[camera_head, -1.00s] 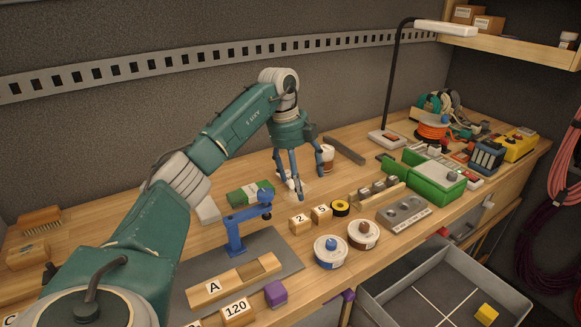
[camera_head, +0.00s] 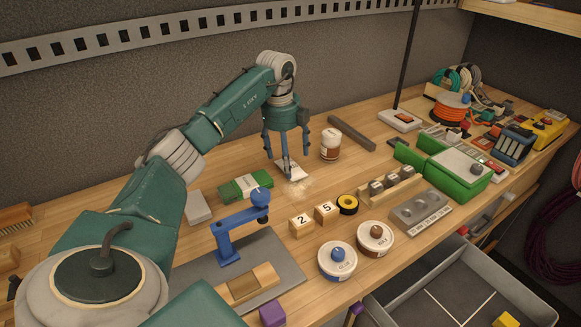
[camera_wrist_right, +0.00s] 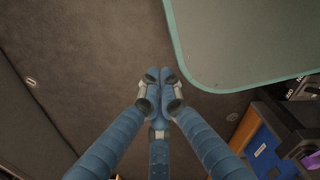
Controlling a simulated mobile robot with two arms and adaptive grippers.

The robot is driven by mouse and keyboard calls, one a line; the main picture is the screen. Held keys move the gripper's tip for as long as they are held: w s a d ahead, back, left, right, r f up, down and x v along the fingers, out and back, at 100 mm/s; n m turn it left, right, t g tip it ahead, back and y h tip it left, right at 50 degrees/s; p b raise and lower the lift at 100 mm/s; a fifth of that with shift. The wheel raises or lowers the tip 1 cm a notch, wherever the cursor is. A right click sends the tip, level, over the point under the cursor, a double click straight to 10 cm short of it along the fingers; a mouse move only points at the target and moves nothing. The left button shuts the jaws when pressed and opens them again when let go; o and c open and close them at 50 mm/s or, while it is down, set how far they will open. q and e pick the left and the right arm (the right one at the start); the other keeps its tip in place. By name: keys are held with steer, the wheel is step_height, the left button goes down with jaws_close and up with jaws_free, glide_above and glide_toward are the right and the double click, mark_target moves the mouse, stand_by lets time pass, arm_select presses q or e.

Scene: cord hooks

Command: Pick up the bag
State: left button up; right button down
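A small white bag (camera_head: 298,172) lies on the wooden table in the head view, with pale powder scattered around it. My left gripper (camera_head: 287,168) points down over the bag with its fingers spread apart. One front finger comes down at the bag's left side and hides part of it. I cannot tell whether any finger touches the bag. My right gripper (camera_wrist_right: 160,78) shows only in the right wrist view; its fingertips are together with nothing visible between them, above a dark floor.
A brown-and-white jar (camera_head: 330,145) stands right of the left gripper. A green packet (camera_head: 246,185) and a blue press (camera_head: 238,225) are to the left and front. Number blocks (camera_head: 302,222), a tape roll (camera_head: 347,204) and two round tins (camera_head: 338,260) stand in front. A grey crate (camera_head: 450,285) is lower right.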

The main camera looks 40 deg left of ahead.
arm_select(q)
step_height(320, 180, down, 3)
steer(key=shift+f+p, duration=0.15)
steer(key=shift+p, duration=0.3)
steer(key=shift+f, duration=0.25)
steer(key=shift+w, duration=0.1)
steer(key=shift+c, duration=1.3)
steer(key=c, duration=0.9)
steer(key=shift+c, duration=0.9)
arm_select(e)
steer(key=shift+w+a+r, duration=0.45)
steer(key=shift+w+r, duration=0.2)
steer(key=shift+r, duration=0.05)
arm_select(q)
steer(key=shift+r, duration=0.1)
